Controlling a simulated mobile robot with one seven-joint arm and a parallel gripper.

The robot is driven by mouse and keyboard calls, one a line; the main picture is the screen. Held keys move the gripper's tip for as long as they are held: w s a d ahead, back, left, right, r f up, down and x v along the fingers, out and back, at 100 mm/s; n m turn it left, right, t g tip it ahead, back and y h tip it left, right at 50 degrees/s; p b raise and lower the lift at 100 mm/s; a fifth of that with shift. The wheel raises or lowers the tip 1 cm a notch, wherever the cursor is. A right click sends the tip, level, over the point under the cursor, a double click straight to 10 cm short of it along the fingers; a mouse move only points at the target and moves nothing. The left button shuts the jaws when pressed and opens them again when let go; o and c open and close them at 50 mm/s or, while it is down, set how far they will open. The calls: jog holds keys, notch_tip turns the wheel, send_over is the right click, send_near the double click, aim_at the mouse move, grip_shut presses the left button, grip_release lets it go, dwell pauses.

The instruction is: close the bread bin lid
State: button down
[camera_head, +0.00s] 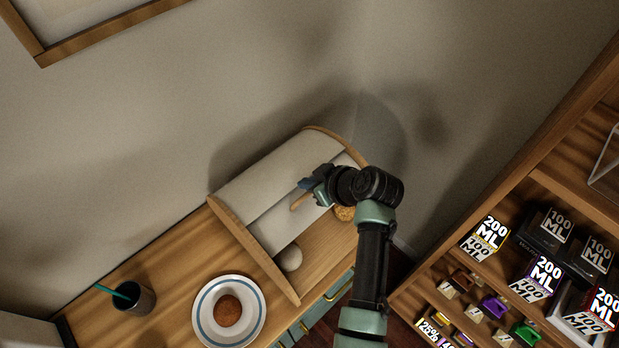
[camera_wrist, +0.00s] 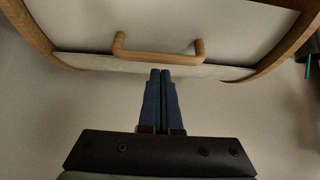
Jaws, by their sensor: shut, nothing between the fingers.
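The bread bin (camera_head: 232,228) has wooden side panels and stands on a wooden counter against the wall. Its pale lid (camera_head: 275,180) is partly open, with the front of the bin uncovered. A wooden bar handle (camera_head: 299,201) is on the lid. It also shows in the wrist view (camera_wrist: 158,56), above my fingertips. My gripper (camera_head: 312,186) is at the lid beside the handle. Its blue fingers (camera_wrist: 160,72) are shut and empty, with their tips close to the lid's edge. I cannot tell whether they touch it.
A pale round item (camera_head: 290,258) and a brown bread piece (camera_head: 344,212) show at the bin's open front. A plate (camera_head: 204,318) with a brown bun (camera_head: 228,311) and a dark cup (camera_head: 134,298) stand left on the counter. A wooden shelf (camera_head: 537,145) with boxes stands right.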

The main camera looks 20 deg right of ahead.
aim_at(317, 209)
jog(key=shift+s+d+f, duration=0.1)
jog(key=shift+s+f, duration=0.1)
dwell(0.3)
jog(key=shift+s+d+f+b, duration=0.1)
jog(key=shift+s+f+b, duration=0.2)
jog(key=shift+b, duration=0.25)
jog(key=shift+s+d+t+b, duration=0.15)
jog(key=shift+s+t+b, duration=0.2)
jog(key=shift+s+t, duration=0.05)
jog(key=shift+s+d+f+t+b, duration=0.15)
jog(key=shift+s+f+t+b, duration=0.3)
jog(key=shift+b, duration=0.4)
jog(key=s+d+f+t+y+b, duration=0.1)
jog(key=s+f+b, duration=0.3)
jog(key=b, duration=0.6)
jog(key=s+d+f+t+y+b, duration=0.1)
jog(key=s+f+t+b, duration=0.3)
jog(key=b, duration=0.6)
jog(key=s+d+f+t+y+b, duration=0.1)
jog(key=s+f+b, duration=0.4)
jog(key=b, duration=0.6)
jog(key=shift+d+t, duration=0.75)
jog(key=shift+d, duration=0.1)
jog(key=shift+f, duration=0.1)
